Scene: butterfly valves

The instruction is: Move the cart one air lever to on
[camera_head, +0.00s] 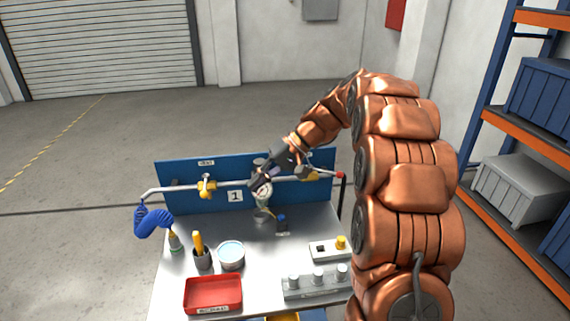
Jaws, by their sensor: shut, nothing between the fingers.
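The cart (265,245) marked 1 has a blue back panel (222,205) with a grey pipe (165,189) running across it. A yellow valve (207,188) sits on the pipe at left, below a small label (206,162) too small to read. A second yellow valve part (312,175) shows on the right, partly behind my arm. I cannot tell which lever is the air one, nor its setting.
A gauge (263,195) stands below the pipe. A blue coiled hose (150,222) hangs at left. The cart top holds a tool cup (202,257), a round tin (231,256), a red tray (213,294) and a grey block (315,286). A shelf (527,125) stands right.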

